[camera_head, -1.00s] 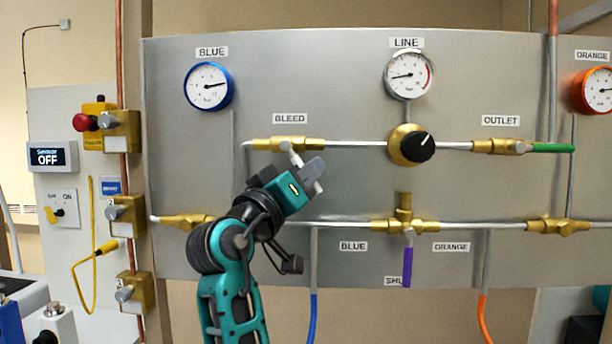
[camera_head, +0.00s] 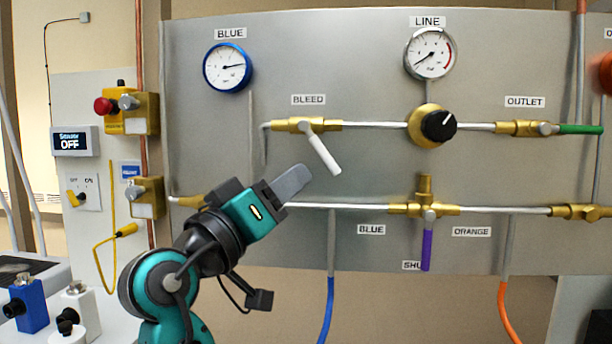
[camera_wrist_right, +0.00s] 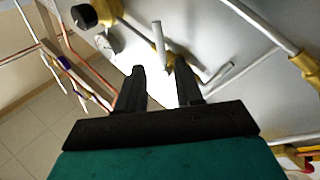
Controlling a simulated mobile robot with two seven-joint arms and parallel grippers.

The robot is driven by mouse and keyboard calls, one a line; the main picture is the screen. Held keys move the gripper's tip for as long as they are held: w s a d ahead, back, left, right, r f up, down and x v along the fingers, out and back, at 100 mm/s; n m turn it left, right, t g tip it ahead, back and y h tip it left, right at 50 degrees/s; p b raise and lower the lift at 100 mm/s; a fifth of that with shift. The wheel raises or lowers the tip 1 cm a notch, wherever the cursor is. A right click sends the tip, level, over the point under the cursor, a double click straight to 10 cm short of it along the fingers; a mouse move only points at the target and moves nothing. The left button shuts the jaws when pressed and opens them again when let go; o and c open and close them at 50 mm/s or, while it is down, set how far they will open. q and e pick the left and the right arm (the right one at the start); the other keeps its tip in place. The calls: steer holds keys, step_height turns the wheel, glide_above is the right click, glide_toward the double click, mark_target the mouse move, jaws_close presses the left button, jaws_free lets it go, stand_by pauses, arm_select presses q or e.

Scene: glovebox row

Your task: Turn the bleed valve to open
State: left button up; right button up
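The bleed valve (camera_head: 300,124) is a brass body on the upper pipe, under the BLEED label. Its white lever (camera_head: 324,154) slants down and to the right, off the pipe's line. My right gripper (camera_head: 296,182) is below and left of the lever's free end, apart from it in the head view. In the right wrist view my right gripper (camera_wrist_right: 159,70) has its two fingers spread with nothing held between them. A white lever (camera_wrist_right: 158,38), which looks like the bleed lever, stands beyond the fingertips. My left gripper is not in view.
The regulator's black knob (camera_head: 438,126) and the outlet valve (camera_head: 524,128) lie right along the upper pipe. The lower pipe (camera_head: 350,207) and a purple-handled valve (camera_head: 427,250) are below. The bare grey panel (camera_head: 370,170) is clear between the pipes.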

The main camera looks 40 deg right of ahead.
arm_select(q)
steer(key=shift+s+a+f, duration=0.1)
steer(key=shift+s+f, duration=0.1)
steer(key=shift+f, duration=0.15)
arm_select(e)
steer(key=shift+v, duration=1.05)
steer(key=shift+c, duration=0.2)
